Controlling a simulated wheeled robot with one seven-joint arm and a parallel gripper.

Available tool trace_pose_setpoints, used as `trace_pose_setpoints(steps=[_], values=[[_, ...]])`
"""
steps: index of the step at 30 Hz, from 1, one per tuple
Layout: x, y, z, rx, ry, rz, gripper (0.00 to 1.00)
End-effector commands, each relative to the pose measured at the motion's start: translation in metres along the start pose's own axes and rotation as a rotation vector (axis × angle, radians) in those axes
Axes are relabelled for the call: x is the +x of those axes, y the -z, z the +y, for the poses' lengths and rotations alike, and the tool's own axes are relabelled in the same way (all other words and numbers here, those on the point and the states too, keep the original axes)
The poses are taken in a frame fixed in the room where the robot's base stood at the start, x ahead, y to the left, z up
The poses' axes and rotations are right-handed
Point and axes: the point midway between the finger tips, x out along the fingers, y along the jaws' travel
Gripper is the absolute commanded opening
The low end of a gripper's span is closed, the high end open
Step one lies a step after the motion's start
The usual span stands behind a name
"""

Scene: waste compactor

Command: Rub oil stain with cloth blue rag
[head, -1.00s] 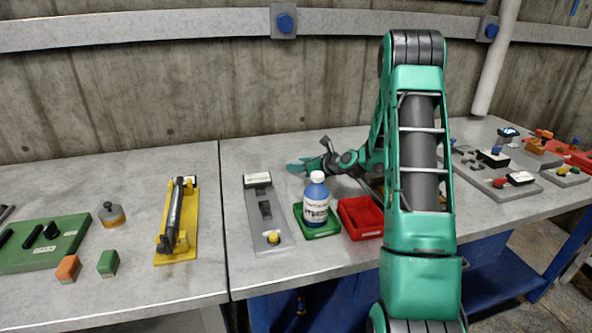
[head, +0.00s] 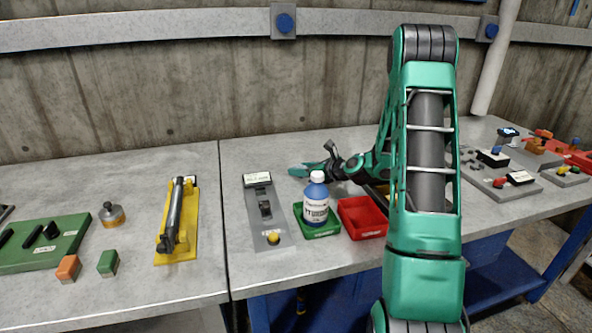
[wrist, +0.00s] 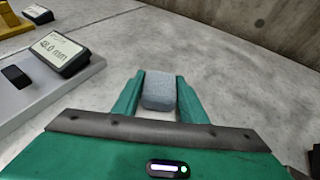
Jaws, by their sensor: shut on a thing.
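In the wrist view, my gripper (wrist: 161,95) is shut on the blue rag (wrist: 158,93), a grey-blue block-shaped cloth between the green fingertips. The rag is low over the grey worktop; I cannot tell whether it touches it. In the head view, my gripper (head: 300,171) is at the back of the table, behind the blue-and-white bottle, and the rag cannot be made out there. I see no clear oil stain in either view; the rag and gripper may hide it.
A blue-and-white bottle (head: 316,203) stands on a green tray (head: 328,228) beside a red bin (head: 364,220). A grey panel with a display (head: 262,235) lies to the left; its display (wrist: 61,52) is close in the wrist view. The worktop behind is clear.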

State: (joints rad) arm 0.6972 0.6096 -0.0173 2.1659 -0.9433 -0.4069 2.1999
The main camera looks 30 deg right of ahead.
Motion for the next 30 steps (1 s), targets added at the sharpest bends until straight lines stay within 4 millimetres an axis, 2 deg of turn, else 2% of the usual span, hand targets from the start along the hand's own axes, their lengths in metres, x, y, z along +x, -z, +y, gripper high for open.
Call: trace_pose_setpoints(steps=[10,30], values=[[-0.002,-0.001,0.001,0.001,-0.001,0.006,0.13],[-0.022,-0.053,0.000,-0.002,0.000,0.000,0.13]])
